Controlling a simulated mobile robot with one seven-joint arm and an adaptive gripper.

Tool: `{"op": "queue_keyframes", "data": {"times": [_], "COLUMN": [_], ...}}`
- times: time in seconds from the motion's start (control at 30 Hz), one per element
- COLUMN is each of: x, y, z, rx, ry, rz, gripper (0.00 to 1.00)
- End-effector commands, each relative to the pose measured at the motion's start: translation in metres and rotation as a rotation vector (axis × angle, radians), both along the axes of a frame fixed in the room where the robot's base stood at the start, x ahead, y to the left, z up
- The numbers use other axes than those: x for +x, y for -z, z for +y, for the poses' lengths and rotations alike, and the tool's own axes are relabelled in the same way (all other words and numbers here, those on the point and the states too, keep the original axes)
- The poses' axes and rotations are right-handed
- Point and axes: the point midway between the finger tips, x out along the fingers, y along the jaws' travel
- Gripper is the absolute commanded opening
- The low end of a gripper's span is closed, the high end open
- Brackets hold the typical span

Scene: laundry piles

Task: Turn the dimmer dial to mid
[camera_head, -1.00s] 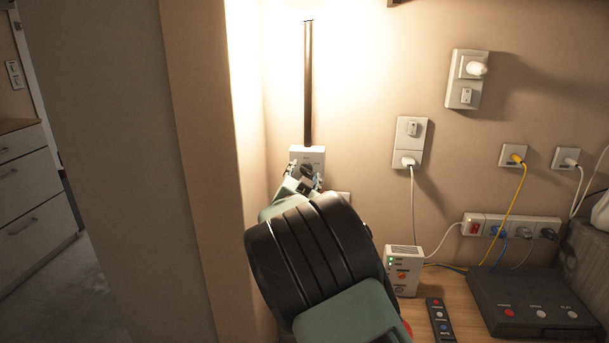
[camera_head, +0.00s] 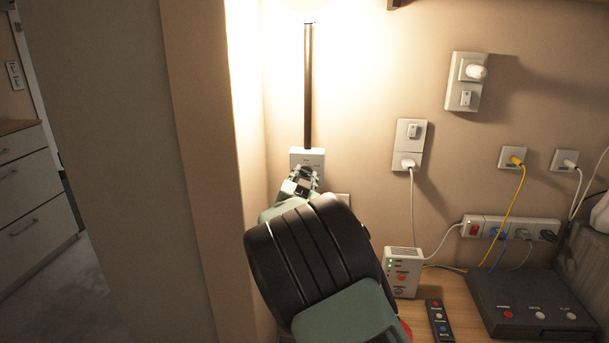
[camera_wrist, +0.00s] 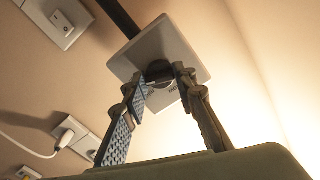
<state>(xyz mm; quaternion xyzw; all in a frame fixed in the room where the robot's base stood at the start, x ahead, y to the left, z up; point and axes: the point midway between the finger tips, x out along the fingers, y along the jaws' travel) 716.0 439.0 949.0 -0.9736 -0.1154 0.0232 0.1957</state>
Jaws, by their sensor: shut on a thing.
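The dimmer is a white square wall plate (camera_head: 314,158) below a dark vertical rod, and it also shows in the wrist view (camera_wrist: 180,48). Its round dark dial (camera_wrist: 159,72) sits at the plate's middle, between my fingertips. My gripper (camera_head: 303,176) is at the lower part of the plate and is shut on the dial, with one finger on each side in the wrist view (camera_wrist: 160,82). The fingers and wrist hide most of the dial in the head view. The dial's pointer and most of the markings cannot be read.
A glowing lamp (camera_head: 304,6) tops the dark rod (camera_head: 308,85). To the right are wall sockets (camera_head: 410,145) with plugs, a power strip (camera_head: 511,229), a white box (camera_head: 402,272), a remote (camera_head: 438,319) and a black device (camera_head: 531,302) on the wooden top. A wall corner stands close on the left.

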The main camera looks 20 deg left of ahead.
Motion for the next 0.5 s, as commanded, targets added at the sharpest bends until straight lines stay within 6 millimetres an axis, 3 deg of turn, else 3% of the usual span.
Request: {"op": "queue_keyframes", "data": {"times": [0.5], "x": [-0.0001], "y": [-0.0024], "z": [-0.0003], "rx": [-0.454], "ry": [0.000], "rz": [-0.108], "gripper": [0.01]}}
